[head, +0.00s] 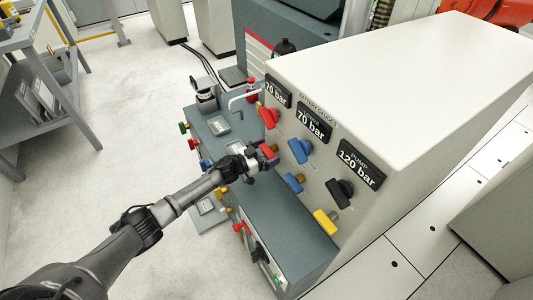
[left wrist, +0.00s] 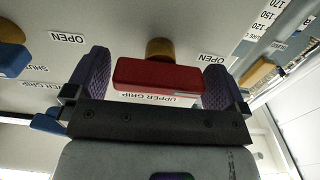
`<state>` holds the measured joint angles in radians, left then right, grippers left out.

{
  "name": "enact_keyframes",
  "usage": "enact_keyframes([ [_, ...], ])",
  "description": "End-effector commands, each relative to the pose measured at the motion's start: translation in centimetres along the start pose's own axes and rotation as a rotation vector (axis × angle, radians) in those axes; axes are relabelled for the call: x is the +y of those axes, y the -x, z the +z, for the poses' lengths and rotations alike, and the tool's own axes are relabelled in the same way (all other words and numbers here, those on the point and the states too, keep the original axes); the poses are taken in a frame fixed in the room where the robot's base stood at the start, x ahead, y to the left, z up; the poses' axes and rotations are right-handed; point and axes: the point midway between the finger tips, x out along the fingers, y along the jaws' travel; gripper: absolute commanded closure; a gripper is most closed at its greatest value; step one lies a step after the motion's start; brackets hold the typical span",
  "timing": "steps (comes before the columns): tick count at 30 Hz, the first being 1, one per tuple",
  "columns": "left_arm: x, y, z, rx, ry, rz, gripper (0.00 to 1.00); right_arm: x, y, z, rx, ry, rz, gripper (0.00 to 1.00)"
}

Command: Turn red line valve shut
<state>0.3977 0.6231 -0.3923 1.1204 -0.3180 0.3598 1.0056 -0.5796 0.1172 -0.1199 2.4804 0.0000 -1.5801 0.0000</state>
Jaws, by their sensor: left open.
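A red valve handle (left wrist: 172,75) lies crosswise between the two purple finger pads of my left gripper (left wrist: 160,82) in the left wrist view. Its brass stem shows behind it, and an "UPPER GRIP" label is partly hidden below it. The fingers are open, one at each end of the handle; I cannot tell if they touch it. In the head view my left gripper (head: 262,158) is at this red handle (head: 268,151) on the panel front, covering part of it. Another red handle (head: 267,117) sits above it, under the "70 bar" display. My right gripper is out of view.
Blue handles (head: 299,150) (head: 292,182), a black knob (head: 340,192) and a yellow handle (head: 325,221) are on the white cabinet (head: 400,90). A grey bench (head: 285,235) with small coloured valves runs below. The floor at left is clear.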

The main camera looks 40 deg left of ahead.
Motion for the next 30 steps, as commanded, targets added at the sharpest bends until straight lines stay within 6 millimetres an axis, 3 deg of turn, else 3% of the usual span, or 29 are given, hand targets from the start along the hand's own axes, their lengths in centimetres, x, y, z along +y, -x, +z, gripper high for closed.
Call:
enact_keyframes([
  [8, -0.01, -0.1, -0.01, 0.0, 0.0, 0.0, 0.0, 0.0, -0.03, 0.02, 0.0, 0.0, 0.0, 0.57],
  [21, -0.02, -0.08, -0.02, 0.0, 0.0, 0.0, 0.39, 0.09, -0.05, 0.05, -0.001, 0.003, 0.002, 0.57],
  [30, -0.02, -0.08, -0.08, 0.0, -0.055, -0.001, 0.39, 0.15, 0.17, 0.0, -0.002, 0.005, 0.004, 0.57],
])
